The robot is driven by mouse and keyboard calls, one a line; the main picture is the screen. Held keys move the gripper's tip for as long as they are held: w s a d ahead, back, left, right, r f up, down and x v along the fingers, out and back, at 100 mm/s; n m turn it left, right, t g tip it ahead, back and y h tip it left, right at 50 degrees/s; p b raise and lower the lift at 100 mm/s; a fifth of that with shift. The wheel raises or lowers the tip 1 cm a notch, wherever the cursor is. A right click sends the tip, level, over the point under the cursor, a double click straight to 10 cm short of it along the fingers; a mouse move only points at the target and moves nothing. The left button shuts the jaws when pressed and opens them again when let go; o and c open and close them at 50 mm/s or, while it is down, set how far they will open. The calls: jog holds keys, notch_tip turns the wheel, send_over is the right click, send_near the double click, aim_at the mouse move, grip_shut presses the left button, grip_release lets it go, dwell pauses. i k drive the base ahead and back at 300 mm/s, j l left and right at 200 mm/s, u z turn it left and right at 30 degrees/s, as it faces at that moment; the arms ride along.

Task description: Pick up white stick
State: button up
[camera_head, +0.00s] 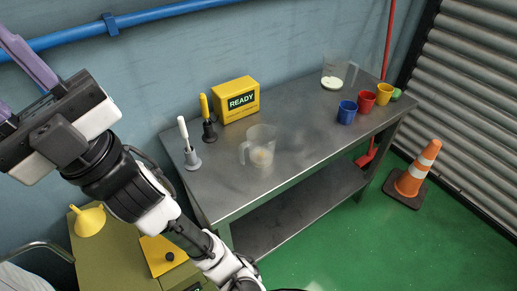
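The white stick (183,129) stands nearly upright in a small grey holder (192,161) near the left end of the metal table. My gripper (6,72) is at the far left of the view, raised and well to the left of the white stick. Its two purple fingers are spread apart, with nothing seen between them; their tips are partly cut off by the picture edge.
A yellow stick (204,106) in a dark holder stands just behind the white one. A yellow READY box (236,100), a clear jug (259,148) and several coloured cups share the metal table (310,134). A yellow funnel (89,221) sits on the olive cart. An orange cone (415,172) stands on the floor.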

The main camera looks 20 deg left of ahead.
aim_at(180, 120)
jog(key=i+l+u, duration=0.1)
jog(key=i+u, duration=0.25)
jog(key=u, duration=0.15)
jog(key=i+l+u, duration=0.25)
jog(key=u, duration=0.25)
jog(key=i, duration=0.05)
